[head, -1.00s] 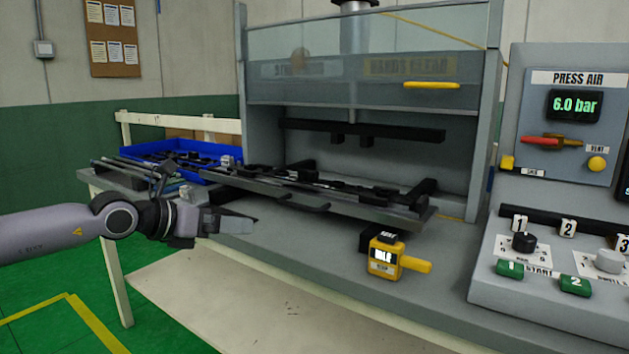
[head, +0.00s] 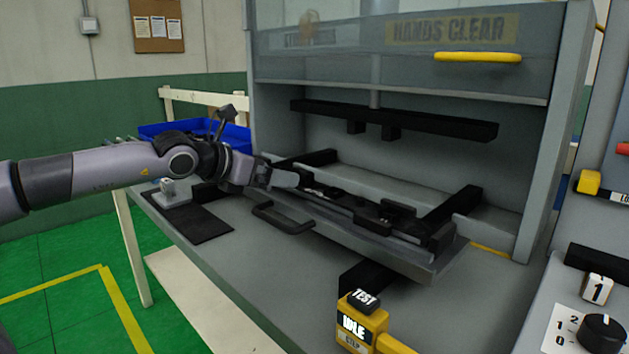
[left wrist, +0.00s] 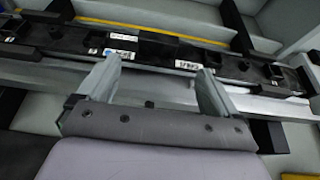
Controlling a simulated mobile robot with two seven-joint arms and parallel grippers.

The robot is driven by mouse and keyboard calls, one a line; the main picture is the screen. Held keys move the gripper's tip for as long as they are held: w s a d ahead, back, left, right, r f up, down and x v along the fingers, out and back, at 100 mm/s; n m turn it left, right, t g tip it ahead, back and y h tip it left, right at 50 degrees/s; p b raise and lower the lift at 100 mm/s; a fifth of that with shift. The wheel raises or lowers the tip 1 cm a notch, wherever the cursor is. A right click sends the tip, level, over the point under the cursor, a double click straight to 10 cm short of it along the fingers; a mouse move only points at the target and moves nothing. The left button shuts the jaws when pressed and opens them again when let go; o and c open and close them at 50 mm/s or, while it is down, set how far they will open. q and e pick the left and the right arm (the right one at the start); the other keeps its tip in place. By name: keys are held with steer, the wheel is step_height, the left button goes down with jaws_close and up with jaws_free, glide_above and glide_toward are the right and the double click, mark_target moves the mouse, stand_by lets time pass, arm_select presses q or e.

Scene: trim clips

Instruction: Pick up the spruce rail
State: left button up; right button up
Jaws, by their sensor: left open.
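A long black rail (head: 365,212) lies along the grey sliding tray (head: 350,240) at the front of the press; I take it as the spruce rail, though its label is not legible. The rail also crosses the left wrist view (left wrist: 150,47), with small white labels and clips on it. My left gripper (head: 287,179) is at the tray's left end in the head view. In the left wrist view its two fingers (left wrist: 156,72) are spread, with the rail just beyond the tips and nothing between them. Contact cannot be told. My right gripper is not in view.
The press with its raised black bar (head: 395,118) stands behind and above the tray. The tray's handle (head: 283,218) sticks out in front. A yellow test device (head: 358,325) stands at the front. A blue bin (head: 180,130) is behind my arm. The bench front is mostly clear.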

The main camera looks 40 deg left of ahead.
mark_target(298, 172)
arm_select(q)
steer(key=shift+w+f+p, duration=0.25)
steer(key=shift+w+p, duration=0.15)
steer(key=shift+w, duration=0.2)
steer(key=shift+w+p, duration=1.1)
steer(key=shift+w, duration=0.45)
steer(key=shift+x, duration=0.8)
steer(key=shift+w+f+p, duration=0.35)
steer(key=shift+w, duration=0.05)
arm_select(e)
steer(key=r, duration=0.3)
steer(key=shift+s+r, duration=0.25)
arm_select(q)
steer(key=c, duration=1.4)
